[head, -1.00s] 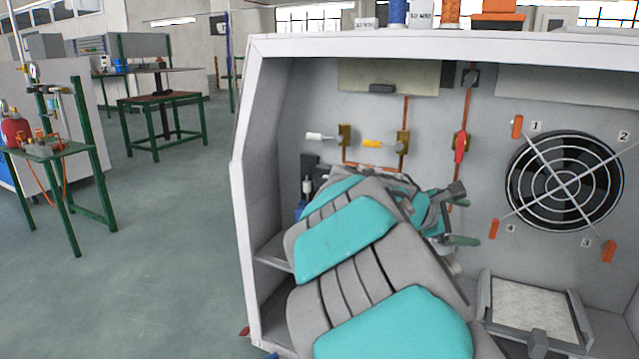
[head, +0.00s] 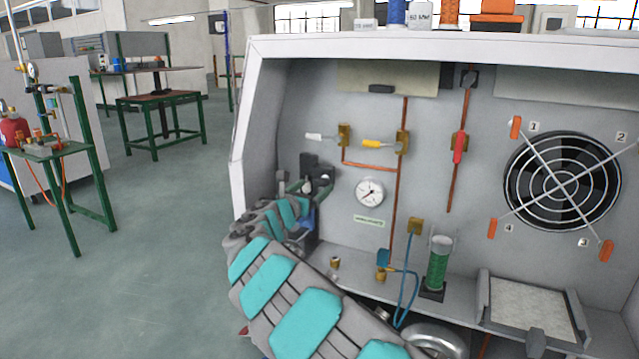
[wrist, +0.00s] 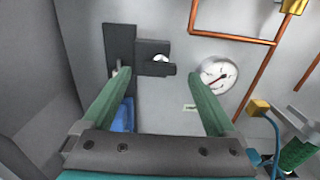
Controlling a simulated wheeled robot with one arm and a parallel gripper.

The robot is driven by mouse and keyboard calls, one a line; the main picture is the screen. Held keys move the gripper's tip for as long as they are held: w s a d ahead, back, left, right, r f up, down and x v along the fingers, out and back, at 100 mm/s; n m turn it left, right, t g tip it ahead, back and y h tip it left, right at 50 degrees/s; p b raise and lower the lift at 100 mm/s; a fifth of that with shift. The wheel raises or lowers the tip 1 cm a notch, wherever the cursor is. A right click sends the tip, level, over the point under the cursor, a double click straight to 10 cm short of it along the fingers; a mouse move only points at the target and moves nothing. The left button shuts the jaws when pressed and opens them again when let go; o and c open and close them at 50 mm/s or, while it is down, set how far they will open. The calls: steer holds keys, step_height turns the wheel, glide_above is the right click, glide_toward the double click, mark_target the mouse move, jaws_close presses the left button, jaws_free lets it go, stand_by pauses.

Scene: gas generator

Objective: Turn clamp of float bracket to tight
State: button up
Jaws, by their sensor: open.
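The float bracket is a dark upright bracket on the left of the back wall; it shows in the head view (head: 306,163) and in the wrist view (wrist: 119,40). A dark block, apparently its clamp (wrist: 150,50), sticks out to the right with a small pale round part. My gripper (wrist: 160,84) is open and empty, pointing at the wall. I cannot tell whether anything touches. A blue part (wrist: 125,113) shows between the fingers, low and left. My arm hides the lower bracket in the head view.
The cabinet's left wall (head: 258,140) is close to my arm. A pressure gauge (head: 370,192), copper pipes with valve handles (head: 372,144), a green cylinder (head: 438,268) and a blue hose (head: 411,300) are to the right. A fan (head: 562,183) is further right.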

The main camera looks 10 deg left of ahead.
mark_target(320, 182)
steer(key=shift+x, duration=2.1)
steer(key=c, duration=1.4)
